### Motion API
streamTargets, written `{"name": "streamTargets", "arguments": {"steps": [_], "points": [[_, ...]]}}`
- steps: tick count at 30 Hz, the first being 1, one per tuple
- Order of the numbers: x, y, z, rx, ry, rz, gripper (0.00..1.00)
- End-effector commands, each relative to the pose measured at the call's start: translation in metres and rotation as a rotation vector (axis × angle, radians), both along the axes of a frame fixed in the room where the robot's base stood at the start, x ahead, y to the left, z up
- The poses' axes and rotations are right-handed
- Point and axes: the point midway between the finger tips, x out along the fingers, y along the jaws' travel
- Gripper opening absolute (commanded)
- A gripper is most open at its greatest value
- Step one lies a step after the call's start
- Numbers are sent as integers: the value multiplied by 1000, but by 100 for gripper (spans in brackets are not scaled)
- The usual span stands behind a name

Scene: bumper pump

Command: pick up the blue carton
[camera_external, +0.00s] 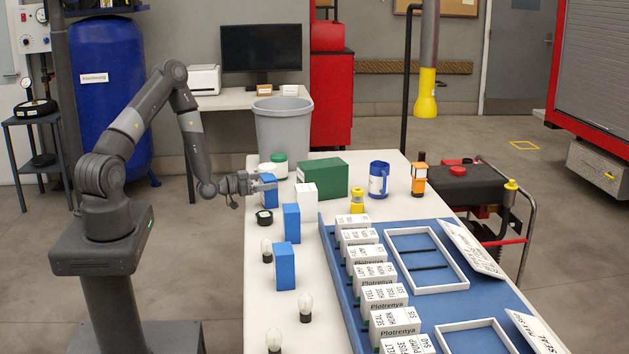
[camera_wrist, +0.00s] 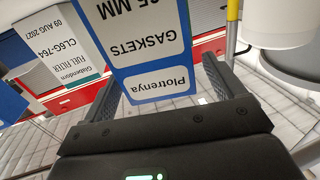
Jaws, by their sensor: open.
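Several blue cartons stand on the long white table. The one at my gripper is the farthest blue carton (camera_external: 269,198); a nearer one (camera_external: 291,223) and the nearest one (camera_external: 284,272) stand in front. My gripper (camera_external: 262,183) is open, level, at the far carton's upper part. In the wrist view this blue carton (camera_wrist: 149,14) has a white label reading "Plotrenya GASKETS" and lies between my two open fingers (camera_wrist: 162,80). I cannot tell whether either finger touches it. Its lower part is partly hidden in the outside view.
A white box (camera_external: 306,200) stands right of the carton, with a green box (camera_external: 321,178) behind it. A black round item (camera_external: 264,217) is just in front. White-and-green tubs (camera_external: 279,165) stand behind. A blue tray (camera_external: 450,310) holds white boxes. Bulbs (camera_external: 305,305) stand along the near left edge.

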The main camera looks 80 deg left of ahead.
Motion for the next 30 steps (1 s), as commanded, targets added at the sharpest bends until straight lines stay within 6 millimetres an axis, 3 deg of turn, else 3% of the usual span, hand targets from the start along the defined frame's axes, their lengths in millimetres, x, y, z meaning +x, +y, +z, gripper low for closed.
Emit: {"name": "streamTargets", "arguments": {"steps": [3, 11, 30], "points": [[11, 2, 0, -1, -1, 0, 87], [13, 3, 0, -1, 0, 0, 87], [13, 3, 0, 0, 0, 0, 36]]}}
